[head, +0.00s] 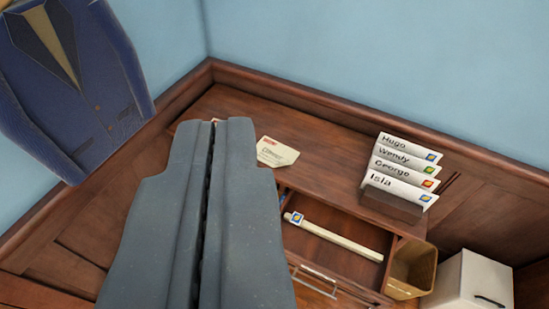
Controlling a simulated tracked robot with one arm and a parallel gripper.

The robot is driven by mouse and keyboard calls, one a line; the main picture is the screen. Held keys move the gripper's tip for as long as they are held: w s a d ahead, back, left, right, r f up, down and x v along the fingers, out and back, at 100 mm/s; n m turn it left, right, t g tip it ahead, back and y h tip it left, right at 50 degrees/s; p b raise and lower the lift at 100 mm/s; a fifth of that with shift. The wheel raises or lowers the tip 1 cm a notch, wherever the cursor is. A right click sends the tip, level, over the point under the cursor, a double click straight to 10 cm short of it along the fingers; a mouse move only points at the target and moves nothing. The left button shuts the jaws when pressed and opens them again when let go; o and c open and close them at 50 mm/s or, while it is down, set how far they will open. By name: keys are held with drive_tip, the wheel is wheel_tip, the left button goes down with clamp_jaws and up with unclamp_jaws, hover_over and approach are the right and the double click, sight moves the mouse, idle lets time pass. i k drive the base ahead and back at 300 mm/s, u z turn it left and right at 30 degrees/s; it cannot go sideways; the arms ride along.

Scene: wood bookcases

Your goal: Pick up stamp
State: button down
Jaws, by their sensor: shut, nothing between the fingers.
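My gripper (215,126) fills the lower left of the head view, its two long grey fingers shut together with nothing between them. A long pale bar with a small blue-and-yellow emblem at its left end, probably the stamp (340,240), lies in an open wooden drawer (350,217) to the right of the gripper. The bar is apart from the fingers. The fingers hide the left part of the desk and the drawer's left side.
A wooden desk (325,165) stands in the corner. On it are a small paper card (277,152) and a holder (392,204) with several name envelopes (405,165). A wooden bin (411,268) and a white box (471,284) stand right. A blue suit jacket (85,95) hangs left.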

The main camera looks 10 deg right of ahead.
sight(296, 218)
drive_tip(key=k, duration=1.3)
drive_tip(key=u, duration=0.3)
drive_tip(key=i, duration=0.95)
drive_tip(key=z, duration=0.45)
drive_tip(key=i, duration=1.15)
drive_tip(key=z, duration=0.9)
